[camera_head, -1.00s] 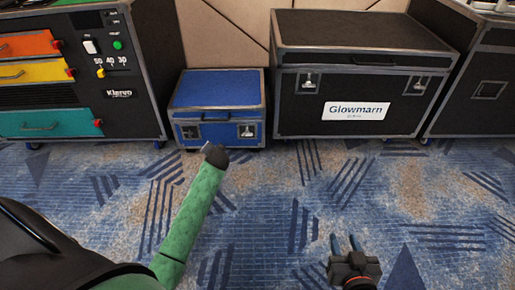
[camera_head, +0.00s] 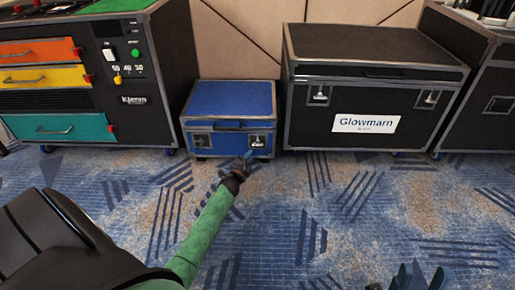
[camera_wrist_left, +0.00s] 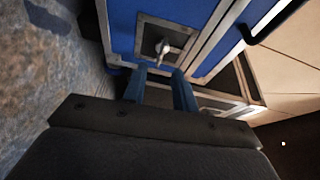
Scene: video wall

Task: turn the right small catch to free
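The small blue case (camera_head: 232,105) stands on the carpet, lid shut, with metal edges and a catch at each end of its front. Its right small catch (camera_head: 257,140) is a silver piece on a square plate. In the left wrist view a silver catch (camera_wrist_left: 164,47) lies just beyond my fingertips, on the blue face. My left gripper (camera_head: 247,161) is in front of the case, just below the right catch. In the wrist view its two blue fingers (camera_wrist_left: 160,80) are apart with nothing between them. My right gripper (camera_head: 420,272) is low at the right, fingers apart, empty.
The case's left catch (camera_head: 201,140) and black handle (camera_head: 229,125) are beside the right catch. A black Glowmarn case (camera_head: 370,90) stands close on the right, a drawer cabinet (camera_head: 95,75) on the left. The carpet (camera_head: 330,220) in front is clear.

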